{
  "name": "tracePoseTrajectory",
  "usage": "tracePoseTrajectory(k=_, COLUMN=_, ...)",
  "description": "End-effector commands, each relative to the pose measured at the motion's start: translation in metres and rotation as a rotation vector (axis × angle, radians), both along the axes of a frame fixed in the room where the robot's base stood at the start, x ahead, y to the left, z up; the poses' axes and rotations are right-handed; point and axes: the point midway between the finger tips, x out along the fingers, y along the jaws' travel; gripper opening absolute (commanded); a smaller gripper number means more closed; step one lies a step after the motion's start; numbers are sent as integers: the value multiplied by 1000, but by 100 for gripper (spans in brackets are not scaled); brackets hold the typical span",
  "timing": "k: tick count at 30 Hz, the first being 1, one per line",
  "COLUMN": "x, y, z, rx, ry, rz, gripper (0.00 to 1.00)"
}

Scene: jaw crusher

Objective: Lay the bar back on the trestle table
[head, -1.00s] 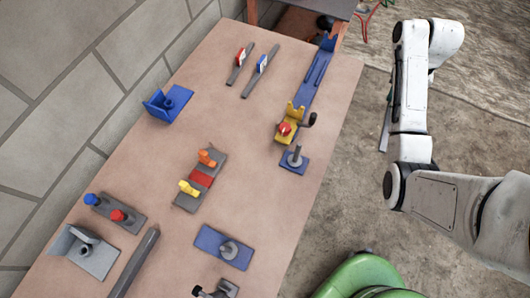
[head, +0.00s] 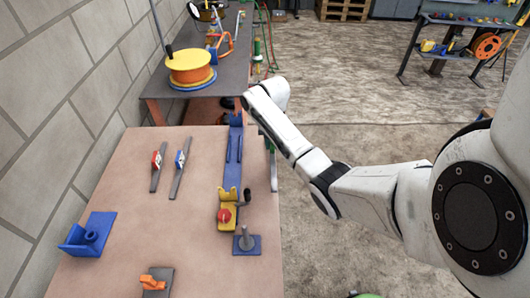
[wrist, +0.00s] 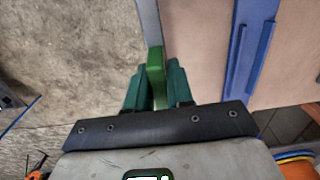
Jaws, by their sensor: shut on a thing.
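My gripper (wrist: 155,88) has dark green fingers, shut on the green end of a bar (wrist: 152,28). The bar's grey length runs away from the fingers in the wrist view. In the head view the bar (head: 274,178) shows as a thin grey strip beside the right edge of the tan-topped table (head: 190,225); my arm hides most of the gripper there. In the wrist view the tabletop (wrist: 296,60) lies to the right of the bar, and floor shows to its left. I cannot tell the bar's height relative to the top.
A blue rail (head: 234,155), a yellow clamp (head: 227,208) and a blue plate with a post (head: 246,243) line the table's right side. Two grey strips (head: 158,168) (head: 180,168) and a blue bracket (head: 88,236) lie farther left. A dark table (head: 200,75) with an orange reel stands behind.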

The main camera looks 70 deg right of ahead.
Motion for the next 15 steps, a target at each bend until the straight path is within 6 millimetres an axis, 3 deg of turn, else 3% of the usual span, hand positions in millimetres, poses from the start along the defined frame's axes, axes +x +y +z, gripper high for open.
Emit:
tracePoseTrajectory(k=6, x=20, y=-1, z=-21, rx=-3, ry=-2, rz=2, gripper=0)
tracePoseTrajectory(k=11, x=26, y=-1, z=-30, rx=-4, ry=-1, rz=1, gripper=0)
tracePoseTrajectory(k=15, x=26, y=-1, z=-50, rx=-2, ry=0, rz=0, gripper=0)
